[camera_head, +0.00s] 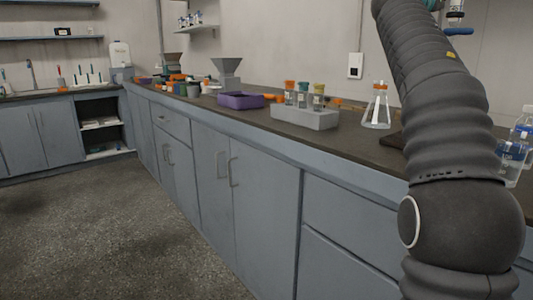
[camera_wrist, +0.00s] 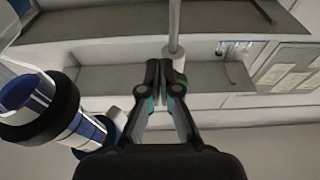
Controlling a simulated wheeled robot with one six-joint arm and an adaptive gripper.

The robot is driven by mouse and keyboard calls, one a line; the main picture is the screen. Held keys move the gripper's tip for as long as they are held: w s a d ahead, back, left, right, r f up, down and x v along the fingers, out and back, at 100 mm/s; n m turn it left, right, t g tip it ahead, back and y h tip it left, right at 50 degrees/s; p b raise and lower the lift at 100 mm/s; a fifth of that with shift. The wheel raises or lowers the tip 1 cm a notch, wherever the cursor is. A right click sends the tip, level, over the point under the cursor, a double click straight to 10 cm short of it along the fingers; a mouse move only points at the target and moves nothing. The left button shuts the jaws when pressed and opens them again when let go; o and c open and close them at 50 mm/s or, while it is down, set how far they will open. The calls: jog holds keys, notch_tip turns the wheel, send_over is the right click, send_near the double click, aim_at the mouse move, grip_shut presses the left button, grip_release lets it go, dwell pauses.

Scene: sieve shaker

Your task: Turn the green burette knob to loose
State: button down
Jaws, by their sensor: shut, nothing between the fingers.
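In the wrist view, my gripper (camera_wrist: 160,68) is shut, with its two dark fingertips together at the centre. In the head view my gripper is out of frame or too unclear to make out, and the green knob does not show.
In the wrist view, a blue-and-white cylinder with a black collar (camera_wrist: 66,118) is close on the left. Grey shelves (camera_wrist: 130,78) lie behind. In the head view, a flask (camera_head: 377,108), a grey tube rack (camera_head: 305,117) and a purple tray (camera_head: 240,100) stand on the bench.

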jog(key=s+a+b, duration=0.1)
jog(key=a, duration=0.1)
jog(key=s+a+b, duration=0.2)
jog(key=shift+s+a, duration=0.25)
jog(key=shift+a, duration=0.05)
